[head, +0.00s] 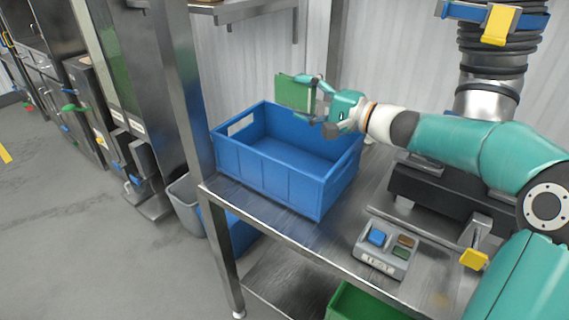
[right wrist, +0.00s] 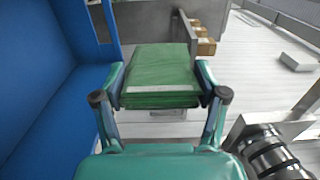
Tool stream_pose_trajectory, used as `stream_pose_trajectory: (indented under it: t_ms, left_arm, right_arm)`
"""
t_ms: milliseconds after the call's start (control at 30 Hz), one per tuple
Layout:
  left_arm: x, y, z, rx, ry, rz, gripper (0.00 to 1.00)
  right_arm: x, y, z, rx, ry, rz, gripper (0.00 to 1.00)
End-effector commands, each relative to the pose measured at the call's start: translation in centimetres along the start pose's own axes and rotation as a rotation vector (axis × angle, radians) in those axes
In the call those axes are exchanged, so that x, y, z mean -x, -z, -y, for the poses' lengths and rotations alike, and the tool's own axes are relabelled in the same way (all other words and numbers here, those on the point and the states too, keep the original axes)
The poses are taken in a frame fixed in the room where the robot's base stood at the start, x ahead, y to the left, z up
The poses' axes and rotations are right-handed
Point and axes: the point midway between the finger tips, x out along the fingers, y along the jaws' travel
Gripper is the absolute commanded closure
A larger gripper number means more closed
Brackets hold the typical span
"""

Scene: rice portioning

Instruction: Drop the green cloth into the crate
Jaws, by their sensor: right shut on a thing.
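The green cloth (head: 294,93) is a folded flat pad, held in my right gripper (head: 320,97) above the far right part of the blue crate. In the right wrist view the cloth (right wrist: 160,78) sits between the two fingers of the right gripper (right wrist: 162,98), which are shut on its sides. The blue crate (head: 265,181) stands on the metal table, open at the top, and looks empty. Its blue wall (right wrist: 30,90) fills the left of the right wrist view. My left gripper is not in view.
A small grey box with coloured buttons (head: 385,250) is on the table in front of the crate. A green bin (head: 358,305) is below at the front. A grey bin (head: 186,205) stands on the floor left of the table. A metal post (head: 180,90) rises beside the crate.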

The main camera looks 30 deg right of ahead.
Motion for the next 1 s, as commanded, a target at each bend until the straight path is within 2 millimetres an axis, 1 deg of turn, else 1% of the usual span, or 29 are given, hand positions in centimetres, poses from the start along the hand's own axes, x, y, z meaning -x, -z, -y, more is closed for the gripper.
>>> stream_pose_trajectory:
  t_ms: [33,200,333,567,600,733,767,1000]
  left_arm:
    - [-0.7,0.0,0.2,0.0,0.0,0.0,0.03]
    - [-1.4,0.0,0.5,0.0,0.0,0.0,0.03]
    - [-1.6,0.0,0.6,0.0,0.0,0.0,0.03]
    - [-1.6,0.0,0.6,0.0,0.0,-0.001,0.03]
    - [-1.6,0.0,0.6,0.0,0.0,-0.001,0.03]
    - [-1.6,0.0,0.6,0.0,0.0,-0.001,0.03]
    - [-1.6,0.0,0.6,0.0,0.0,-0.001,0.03]
    - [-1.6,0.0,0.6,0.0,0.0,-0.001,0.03]
  right_arm:
    - [-0.1,-0.1,-1.0,-0.001,-0.001,0.002,0.62]
    - [-0.2,-0.1,-2.5,-0.002,0.0,0.005,0.62]
    - [-0.3,-0.2,-2.9,-0.001,0.0,0.005,0.62]
    - [-0.3,-0.2,-2.8,-0.001,0.0,0.006,0.62]
    - [-0.3,-0.2,-2.8,-0.001,0.0,0.006,0.25]
    - [-0.3,-0.2,-2.8,0.0,0.0,0.007,0.03]
    - [-0.3,-0.2,-2.8,0.0,0.0,0.007,0.0]
    - [-0.4,-0.2,-2.8,0.0,0.0,0.007,0.0]
